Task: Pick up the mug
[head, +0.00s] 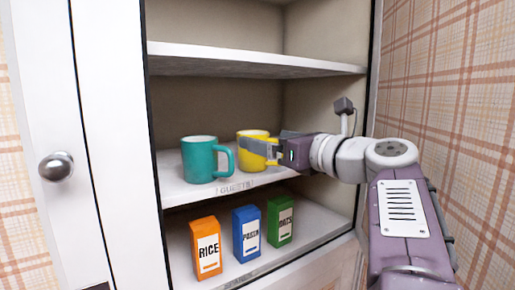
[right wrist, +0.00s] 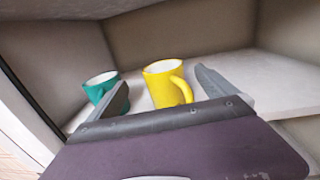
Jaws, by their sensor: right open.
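A yellow mug (head: 252,158) stands upright on the middle shelf (head: 190,195), partly hidden by my right gripper (head: 262,150). A teal mug (head: 200,160) stands upright to its left, handle to the right. In the right wrist view, the yellow mug (right wrist: 160,90) shows ahead, between the two spread fingers of my right gripper (right wrist: 162,90), its handle toward the right finger. The fingers look empty; I cannot tell if either touches the mug. The teal mug (right wrist: 97,86) is partly behind the left finger. My left gripper is out of view.
Below, a rice box (head: 206,248), a blue box (head: 246,233) and a green box (head: 280,220) stand on the lower shelf. An upper shelf (head: 250,62) lies above the mugs. A white door (head: 110,120) with a round knob (head: 56,166) is at the left.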

